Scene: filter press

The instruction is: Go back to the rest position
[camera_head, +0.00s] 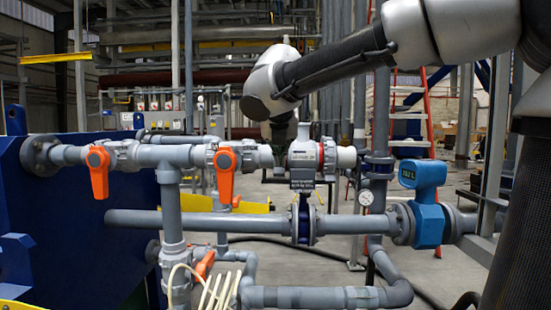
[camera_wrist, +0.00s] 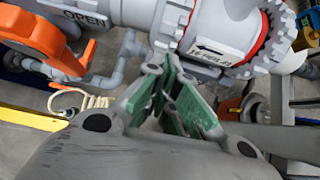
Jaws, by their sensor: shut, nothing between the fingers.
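My gripper (camera_wrist: 178,100) shows in the wrist view with its green-padded fingers close together, shut and empty. It points toward a grey pipe fitting with a red ring (camera_wrist: 262,50) and a label with an arrow. In the head view my arm reaches in from the upper right and bends down behind the pipe line, near a grey-and-white fitting (camera_head: 303,160). The fingers cannot be made out there. I cannot tell whether the gripper touches the piping.
Orange valve handles (camera_head: 97,172) and (camera_head: 226,175) stick out from the grey upper pipe. An orange handle (camera_wrist: 40,35) is close at left in the wrist view. A blue flow meter (camera_head: 428,205), a gauge (camera_head: 366,197) and a blue press plate (camera_head: 70,220) stand around.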

